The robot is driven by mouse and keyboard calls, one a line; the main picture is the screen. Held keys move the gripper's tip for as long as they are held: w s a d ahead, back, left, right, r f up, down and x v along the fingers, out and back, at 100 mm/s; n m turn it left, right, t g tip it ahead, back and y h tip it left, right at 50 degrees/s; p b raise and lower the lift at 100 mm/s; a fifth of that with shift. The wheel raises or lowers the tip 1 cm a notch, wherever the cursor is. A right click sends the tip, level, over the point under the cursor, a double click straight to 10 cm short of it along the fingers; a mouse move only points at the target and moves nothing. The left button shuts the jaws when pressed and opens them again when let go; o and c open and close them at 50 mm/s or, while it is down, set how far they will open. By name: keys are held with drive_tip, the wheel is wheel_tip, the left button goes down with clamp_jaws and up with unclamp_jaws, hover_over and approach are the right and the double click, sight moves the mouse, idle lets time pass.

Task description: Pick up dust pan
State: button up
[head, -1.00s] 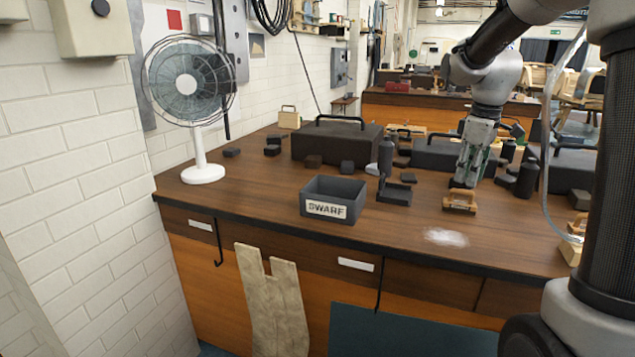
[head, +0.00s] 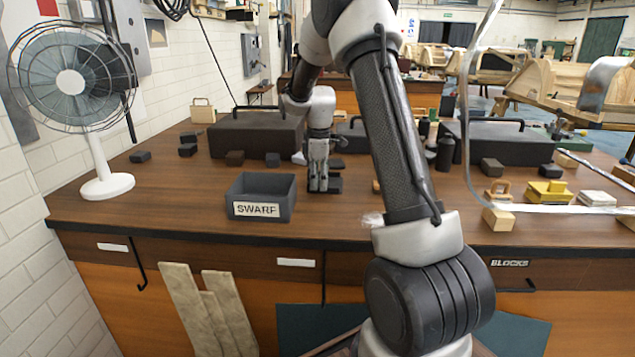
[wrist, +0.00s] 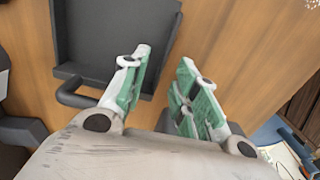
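The dust pan (wrist: 115,35) is a dark grey, shallow, tray-like thing with raised edges and a dark loop at one corner, at the upper left of the wrist view. In the head view the dust pan (head: 335,185) lies on the bench, partly hidden behind my gripper (head: 319,189), just right of the swarf box. In the wrist view my gripper (wrist: 166,62) is open, its green-padded fingers apart. The left finger overlaps the pan's edge in the picture; I cannot tell whether they touch. A dark part shows low between the fingers.
The grey swarf box (head: 262,197) stands close left of my gripper. Dark cases (head: 256,134) and small dark blocks (head: 187,149) lie behind it. A fan (head: 105,185) stands at the left end. Pale dust (head: 371,219) lies near the front edge. Bench (head: 180,222) front left is clear.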

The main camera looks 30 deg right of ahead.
drive_tip(key=shift+f, duration=0.9)
drive_tip(key=shift+d, duration=0.1)
clamp_jaws()
drive_tip(key=shift+r, duration=0.1)
